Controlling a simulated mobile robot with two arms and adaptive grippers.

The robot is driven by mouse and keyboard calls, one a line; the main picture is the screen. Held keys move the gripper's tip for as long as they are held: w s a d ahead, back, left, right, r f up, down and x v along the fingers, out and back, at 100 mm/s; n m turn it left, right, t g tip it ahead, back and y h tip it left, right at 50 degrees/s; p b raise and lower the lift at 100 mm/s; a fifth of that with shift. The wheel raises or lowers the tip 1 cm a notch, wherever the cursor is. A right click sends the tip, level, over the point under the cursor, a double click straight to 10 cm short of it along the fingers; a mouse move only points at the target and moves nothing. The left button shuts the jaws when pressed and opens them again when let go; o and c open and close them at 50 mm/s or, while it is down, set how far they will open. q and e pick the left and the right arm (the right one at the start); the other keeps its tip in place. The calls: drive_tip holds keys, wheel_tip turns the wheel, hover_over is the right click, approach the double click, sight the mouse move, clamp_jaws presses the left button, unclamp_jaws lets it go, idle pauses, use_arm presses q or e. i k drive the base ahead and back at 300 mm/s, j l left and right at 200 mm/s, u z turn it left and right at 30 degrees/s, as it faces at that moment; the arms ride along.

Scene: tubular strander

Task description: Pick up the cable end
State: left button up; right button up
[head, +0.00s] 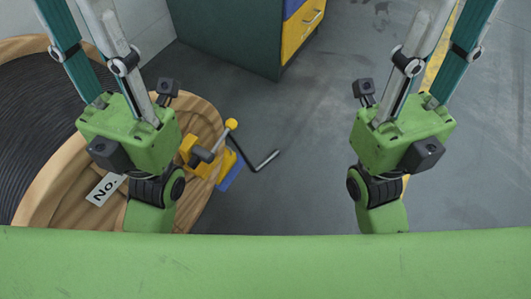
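A large wooden reel (40,198) wound with black cable (35,125) is at the left of the head view. A yellow clamp-like part (200,165) with a yellow knob sits at its right rim. A thin black bent piece (256,168) with a pale tip sticks out to the right of it, over the floor. It may be the cable end, but I cannot tell for sure. My two arms show at left and right, with links running out past the top edge. I see no fingertips of either gripper, nor anything held.
A dark green cabinet (225,35) with a yellow drawer (301,28) stands at the top. A white "No." label (105,188) is on the reel. A small blue piece (231,173) is beside the clamp. The grey floor (300,200) between my arms is clear.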

sight(277, 152)
drive_tip(key=u, duration=0.45)
drive_tip(key=i+l+u, duration=0.1)
drive_tip(key=u, duration=0.35)
drive_tip(key=l+u, duration=0.1)
drive_tip(key=u, duration=0.35)
drive_tip(key=l+u, duration=0.1)
drive_tip(key=u, duration=0.35)
drive_tip(key=l+u, duration=0.2)
drive_tip(key=l, duration=0.2)
drive_tip(key=l+u, duration=0.2)
drive_tip(key=l, duration=0.25)
drive_tip(key=l+u, duration=0.2)
drive_tip(key=l, duration=0.2)
drive_tip(key=k+l+u, duration=0.2)
drive_tip(key=l, duration=0.2)
drive_tip(key=l+u, duration=0.2)
drive_tip(key=l, duration=0.2)
drive_tip(key=k+l+u, duration=0.2)
drive_tip(key=l, duration=0.2)
drive_tip(key=l+u, duration=0.25)
drive_tip(key=k+l, duration=0.15)
drive_tip(key=l, duration=0.2)
drive_tip(key=k+l, duration=0.2)
drive_tip(key=l, duration=0.15)
drive_tip(key=k+l, duration=0.15)
drive_tip(key=l, duration=0.2)
